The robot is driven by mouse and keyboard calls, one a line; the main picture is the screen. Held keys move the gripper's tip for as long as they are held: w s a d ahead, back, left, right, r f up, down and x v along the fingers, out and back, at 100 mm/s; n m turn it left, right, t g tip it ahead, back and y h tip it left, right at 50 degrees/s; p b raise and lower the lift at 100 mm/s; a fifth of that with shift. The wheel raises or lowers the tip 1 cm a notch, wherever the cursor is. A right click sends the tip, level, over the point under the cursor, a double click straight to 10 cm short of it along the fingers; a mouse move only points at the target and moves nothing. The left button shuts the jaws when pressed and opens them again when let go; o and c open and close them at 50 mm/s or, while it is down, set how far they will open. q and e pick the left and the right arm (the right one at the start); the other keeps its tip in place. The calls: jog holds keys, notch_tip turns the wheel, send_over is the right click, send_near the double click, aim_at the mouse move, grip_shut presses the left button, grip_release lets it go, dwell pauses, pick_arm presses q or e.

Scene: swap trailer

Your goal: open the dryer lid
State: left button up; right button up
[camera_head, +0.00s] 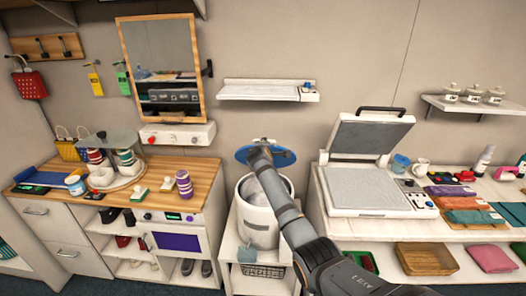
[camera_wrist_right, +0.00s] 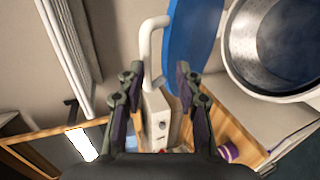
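The dryer is a white round tub (camera_head: 258,222) on a stand in the middle of the head view. Its blue lid (camera_head: 283,158) is raised at the back, and the tub's mouth is uncovered. In the right wrist view the blue lid (camera_wrist_right: 190,40) stands tilted up beside the open tub (camera_wrist_right: 232,50) with its grey inside. The lid's white handle (camera_wrist_right: 146,45) reaches toward my right gripper (camera_wrist_right: 160,80), whose two fingers are apart, with the handle's lower end between or just beyond them. Contact cannot be told. My left gripper is not in view.
A wooden counter (camera_head: 205,178) with cups and a tray stands left. A white press with its lid raised (camera_head: 370,133) stands right. A mirror (camera_head: 162,70) and a white shelf (camera_head: 262,90) are on the wall behind. My right arm crosses in front of the tub.

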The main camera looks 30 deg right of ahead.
jog(key=v, duration=0.8)
jog(key=shift+s+r, duration=0.2)
jog(key=shift+s, duration=0.05)
jog(key=shift+c, duration=0.4)
